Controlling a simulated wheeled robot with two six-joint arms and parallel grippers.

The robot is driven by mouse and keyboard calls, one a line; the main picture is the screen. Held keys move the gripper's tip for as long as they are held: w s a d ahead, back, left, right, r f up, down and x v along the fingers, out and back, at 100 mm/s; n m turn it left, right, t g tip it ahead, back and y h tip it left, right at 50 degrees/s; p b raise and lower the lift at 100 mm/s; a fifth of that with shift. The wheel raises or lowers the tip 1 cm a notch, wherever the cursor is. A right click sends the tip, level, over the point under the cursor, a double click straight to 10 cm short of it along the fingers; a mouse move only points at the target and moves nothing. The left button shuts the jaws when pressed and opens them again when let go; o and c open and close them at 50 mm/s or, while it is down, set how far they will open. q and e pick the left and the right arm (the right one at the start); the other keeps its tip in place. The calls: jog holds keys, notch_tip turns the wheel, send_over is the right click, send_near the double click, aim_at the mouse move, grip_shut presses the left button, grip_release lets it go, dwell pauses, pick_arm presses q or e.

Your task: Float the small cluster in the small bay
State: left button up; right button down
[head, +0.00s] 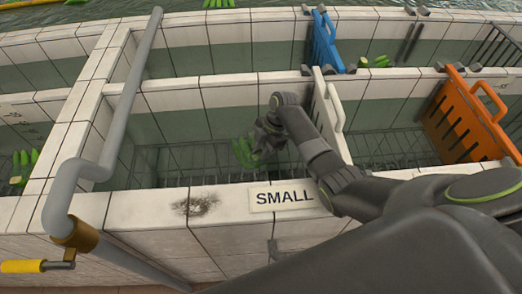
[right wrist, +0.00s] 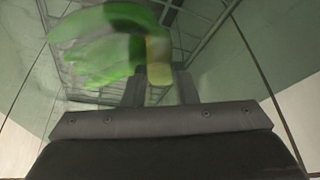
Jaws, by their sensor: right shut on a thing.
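A small green banana cluster (head: 244,152) is held by my right gripper (head: 262,150) inside the tiled bay behind the SMALL label (head: 283,197). In the right wrist view the cluster (right wrist: 105,45) is blurred, with its pale stem (right wrist: 158,58) between the fingers of my right gripper (right wrist: 160,88). The gripper is shut on that stem. A wire grid (head: 195,160) shows low in the bay behind and below the cluster. I cannot tell whether the cluster touches the water. My left gripper is not in view.
A white divider (head: 331,110) stands just right of my right wrist, an orange one (head: 462,115) farther right, and a blue one (head: 324,42) behind. A grey pipe (head: 128,100) crosses the left side. Other green clusters (head: 24,166) lie in the left bay.

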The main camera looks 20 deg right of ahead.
jog(key=shift+s+a+f+b, duration=0.15)
jog(key=shift+f+b, duration=0.15)
jog(key=shift+f, duration=0.2)
